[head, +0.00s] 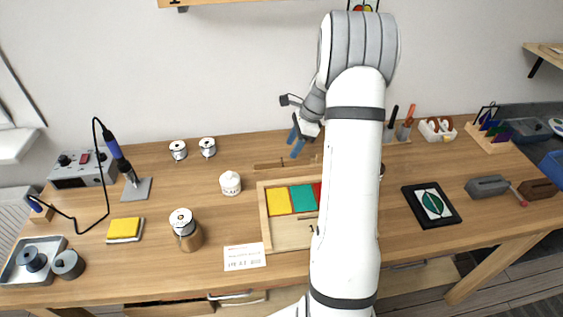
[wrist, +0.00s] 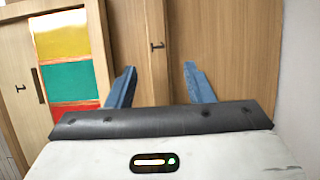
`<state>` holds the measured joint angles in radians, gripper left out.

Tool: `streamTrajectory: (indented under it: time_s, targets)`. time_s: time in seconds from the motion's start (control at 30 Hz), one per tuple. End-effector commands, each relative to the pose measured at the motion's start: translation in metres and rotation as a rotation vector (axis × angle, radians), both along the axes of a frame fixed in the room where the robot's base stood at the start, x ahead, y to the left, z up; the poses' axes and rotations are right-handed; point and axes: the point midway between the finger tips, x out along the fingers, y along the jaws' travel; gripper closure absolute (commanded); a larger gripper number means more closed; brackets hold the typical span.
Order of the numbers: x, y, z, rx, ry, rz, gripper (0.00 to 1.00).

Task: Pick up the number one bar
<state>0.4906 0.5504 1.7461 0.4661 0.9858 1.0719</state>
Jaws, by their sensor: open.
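My gripper (head: 295,144) is open over the back of the wooden workbench, with two blue fingers pointing down. In the wrist view the fingers of my gripper (wrist: 160,72) have a gap between them. A thin wooden bar (wrist: 155,25) with a small dark mark, which looks like a numeral 1 turned sideways, runs through that gap and appears below the fingers, not held. In the head view the bar (head: 268,166) lies flat behind the tray. My palm hides its near end in the wrist view.
A wooden tray (head: 263,215) with yellow, green and red panels stands just in front of the bar; my arm covers its right part. A white lidded jar (head: 230,183) stands to the left. The wall rises close behind the bench.

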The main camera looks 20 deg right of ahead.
Motion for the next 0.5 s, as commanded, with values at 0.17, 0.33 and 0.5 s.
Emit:
streamTrajectory:
  time_s: [0.17,0.33,0.5]
  targets:
    - [0.001,0.010,-0.023,0.002,0.002,0.001,0.53]
    - [0.003,0.017,-0.043,0.000,0.000,0.002,0.53]
    - [0.004,0.018,-0.047,-0.001,0.000,0.002,0.53]
